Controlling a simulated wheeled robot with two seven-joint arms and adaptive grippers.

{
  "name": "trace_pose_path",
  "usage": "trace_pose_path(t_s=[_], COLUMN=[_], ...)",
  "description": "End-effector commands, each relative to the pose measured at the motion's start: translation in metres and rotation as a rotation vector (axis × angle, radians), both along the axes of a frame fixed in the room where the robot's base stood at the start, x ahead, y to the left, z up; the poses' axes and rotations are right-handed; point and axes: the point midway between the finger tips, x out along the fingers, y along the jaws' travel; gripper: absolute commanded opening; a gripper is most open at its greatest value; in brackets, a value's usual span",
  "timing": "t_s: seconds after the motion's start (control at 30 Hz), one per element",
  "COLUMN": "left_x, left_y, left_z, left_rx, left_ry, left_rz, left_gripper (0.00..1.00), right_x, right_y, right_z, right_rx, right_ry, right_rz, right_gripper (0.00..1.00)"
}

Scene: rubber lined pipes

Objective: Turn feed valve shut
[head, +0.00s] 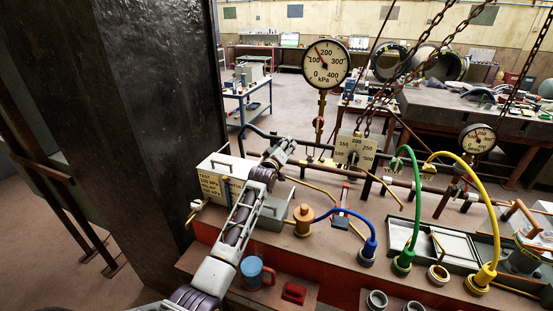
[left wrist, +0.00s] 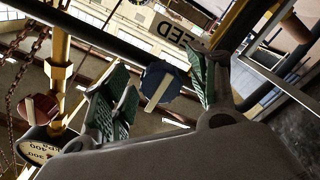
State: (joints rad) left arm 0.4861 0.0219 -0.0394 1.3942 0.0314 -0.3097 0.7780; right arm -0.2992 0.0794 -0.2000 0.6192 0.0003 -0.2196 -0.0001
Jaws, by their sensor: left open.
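The feed valve shows in the left wrist view as a dark blue round knob (left wrist: 162,82) with a cream bar across it. The FEED label (left wrist: 180,32) is upside down just above it. My left gripper (head: 283,148) is open at the pipework, left of the big gauge. In the left wrist view its two green-padded fingers (left wrist: 157,90) stand on either side of the knob, with gaps visible. I cannot tell how deep the knob lies between them. In the head view the gripper and forearm hide the knob. My right gripper is not in view.
A big kPa gauge (head: 326,63) stands on a brass stem right of the gripper. A numbered dial plate (head: 355,149), hanging chains (head: 375,75) and blue, green (head: 416,205) and yellow hoses (head: 490,215) lie further right. A dark column (head: 165,100) rises on the left.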

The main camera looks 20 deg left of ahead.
Motion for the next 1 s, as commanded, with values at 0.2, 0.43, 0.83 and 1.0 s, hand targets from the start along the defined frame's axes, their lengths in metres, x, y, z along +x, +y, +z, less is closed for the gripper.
trace_pose_path(t_s=[0.2, 0.43, 0.83, 1.0], left_x=[-0.014, -0.033, -0.068, -0.084], left_y=[0.000, 0.001, 0.002, 0.003], left_z=[0.000, -0.001, -0.001, 0.000], left_rx=[-0.001, -0.001, 0.000, -0.001], left_ry=[-0.001, 0.000, 0.000, 0.001], left_rz=[0.000, 0.000, 0.000, -0.001], left_gripper=[0.59, 0.59, 0.59, 0.59], right_x=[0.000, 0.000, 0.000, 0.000], right_y=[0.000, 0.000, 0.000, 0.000], right_z=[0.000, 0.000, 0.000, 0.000], right_rx=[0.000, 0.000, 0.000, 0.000], right_ry=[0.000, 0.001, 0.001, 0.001], right_rz=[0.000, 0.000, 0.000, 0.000], right_gripper=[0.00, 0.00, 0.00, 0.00])
